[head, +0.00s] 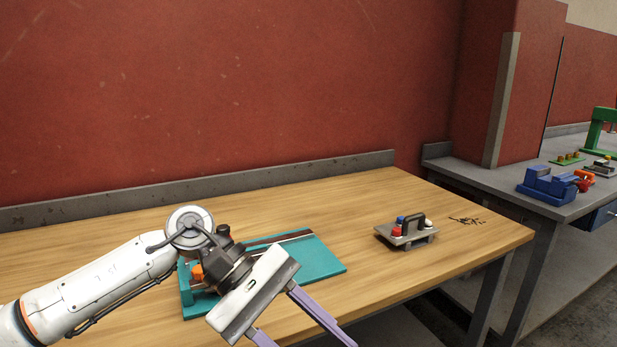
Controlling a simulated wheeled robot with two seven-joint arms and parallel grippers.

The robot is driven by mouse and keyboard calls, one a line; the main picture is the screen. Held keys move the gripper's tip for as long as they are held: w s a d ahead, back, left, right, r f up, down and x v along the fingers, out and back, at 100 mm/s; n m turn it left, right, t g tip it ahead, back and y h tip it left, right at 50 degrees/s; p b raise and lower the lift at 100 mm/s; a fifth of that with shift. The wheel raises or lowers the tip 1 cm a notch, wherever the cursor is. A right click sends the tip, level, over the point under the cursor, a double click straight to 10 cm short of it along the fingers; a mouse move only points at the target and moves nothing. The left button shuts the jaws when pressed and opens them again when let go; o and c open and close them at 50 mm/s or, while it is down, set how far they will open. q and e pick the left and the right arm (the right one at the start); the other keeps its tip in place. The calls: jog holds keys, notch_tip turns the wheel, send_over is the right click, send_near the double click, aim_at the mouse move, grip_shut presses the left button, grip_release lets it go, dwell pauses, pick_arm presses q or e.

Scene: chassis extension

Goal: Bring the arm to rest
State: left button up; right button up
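My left arm comes in from the left over the wooden table (385,202). Its gripper (312,336) points down to the lower right, in front of a teal board. Its two purple fingers are spread apart, with nothing visible between them, and the tips reach the bottom edge of the view. My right gripper is not in view.
The teal board (322,262) lies on the table, partly hidden by my arm. A grey handled caddy (407,232) with red and blue items stands to its right, near small dark bits (467,221). A grey side bench (500,180) holds a blue vise (547,186).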

pick_arm(q)
jog(key=s+d+r+n+t+h, duration=0.1)
jog(key=d+r+n+t+h, duration=0.25)
jog(key=d+n+h, duration=0.7)
jog(key=w+a+f+m+t+y, duration=0.4)
jog(key=a+f+m+t, duration=0.45)
jog(key=m, duration=0.95)
jog(key=w+a+f+m+t+y, duration=0.3)
jog(key=a+f+m+t+y, duration=0.5)
jog(key=m, duration=0.9)
jog(key=s+a+f+n+g+y, duration=0.2)
jog(key=s+a+f+n, duration=0.2)
jog(key=s+f+n, duration=0.1)
jog(key=s+a+f+n+g+y, duration=0.2)
jog(key=s+f+n, duration=0.3)
jog(key=s+f, duration=0.3)
jog(key=s+a+f+n+g+y, duration=0.2)
jog(key=s+a+f+n, duration=0.3)
jog(key=f, duration=0.5)
jog(key=shift+s+a+f+g, duration=0.15)
jog(key=shift+s+a+g, duration=0.15)
jog(key=shift+s+g, duration=0.5)
jog(key=shift+s, duration=0.2)
jog(key=shift+c, duration=0.4)
